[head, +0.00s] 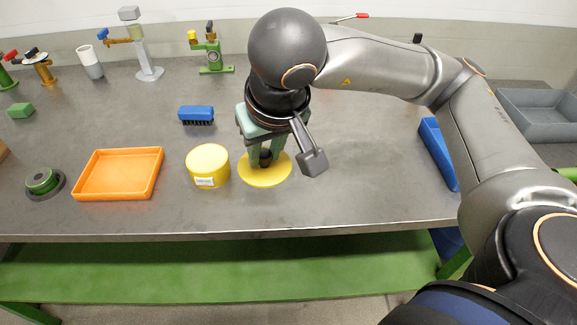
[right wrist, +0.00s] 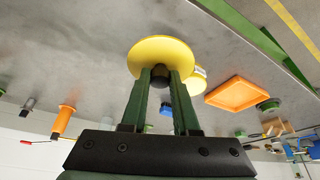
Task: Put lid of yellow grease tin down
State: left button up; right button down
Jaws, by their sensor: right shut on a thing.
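The yellow lid (head: 278,172), a flat disc with a dark knob, is under my right gripper (head: 265,157), beside the tin. My right gripper is shut on the knob, which shows between the fingers in the right wrist view, with the lid (right wrist: 160,50) beyond the fingertips. The lid is level and close to the table top; I cannot tell whether it touches. The yellow grease tin (head: 207,162), with a white label, stands upright just left of the lid. In the right wrist view the tin (right wrist: 198,80) is partly hidden by the lid. My left gripper is not in view.
An orange tray (head: 118,174) and a round green-and-dark part (head: 43,182) lie left of the tin. A blue brush (head: 196,115) lies behind. A blue bin (head: 438,153) stands at the right. The table (head: 370,180) is clear between my gripper and that bin.

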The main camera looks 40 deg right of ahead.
send_over(288, 180)
jog(key=a, duration=0.1)
jog(key=f, duration=0.5)
jog(key=shift+s+a+f+b, duration=0.15)
jog(key=shift+s+b, duration=0.15)
jog(key=shift+s, duration=0.05)
jog(key=shift+w+d+f, duration=0.2)
jog(key=shift+d+f, duration=0.15)
jog(key=shift+f, duration=0.1)
jog(key=f, duration=0.3)
jog(key=shift+w+d+f, duration=0.1)
jog(key=shift+w+d, duration=0.05)
jog(key=shift+d, duration=0.2)
jog(key=shift+f, duration=0.35)
jog(key=shift+f+b, duration=0.1)
jog(key=shift+b, duration=0.25)
jog(key=c, duration=1.1)
grip_release()
jog(key=shift+f, duration=0.1)
jog(key=o, duration=0.4)
